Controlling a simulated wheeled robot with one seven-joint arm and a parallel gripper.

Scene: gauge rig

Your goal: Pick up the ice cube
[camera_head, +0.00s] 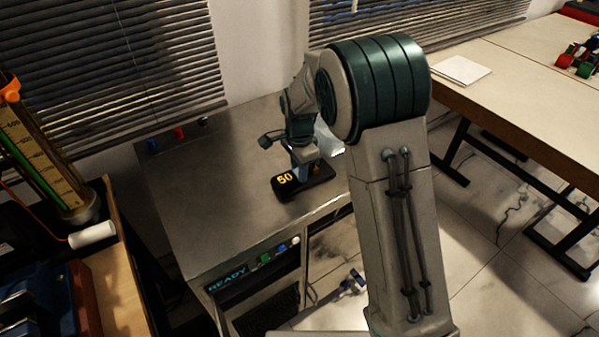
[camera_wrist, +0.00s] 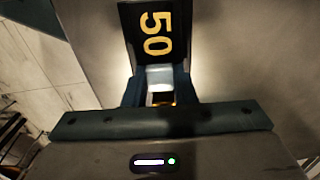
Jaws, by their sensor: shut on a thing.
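My gripper (camera_head: 303,168) is over the steel bench, low above a black block (camera_head: 287,184) marked with a yellow "50". In the wrist view the fingers of my gripper (camera_wrist: 159,80) are closed around a small pale, clear-looking piece, the ice cube (camera_wrist: 160,76). The black block (camera_wrist: 156,28) with its "50" lies just beyond the fingertips. I cannot tell whether the ice cube touches the block. In the head view the ice cube cannot be made out behind the fingers.
The steel bench (camera_head: 200,210) has mostly clear room left of the block. A whitish translucent thing (camera_head: 328,140) stands behind my arm. A panel reading "READY" (camera_head: 226,279) is on the bench front. A tall gauge (camera_head: 40,150) stands at left; another table (camera_head: 520,90) is at right.

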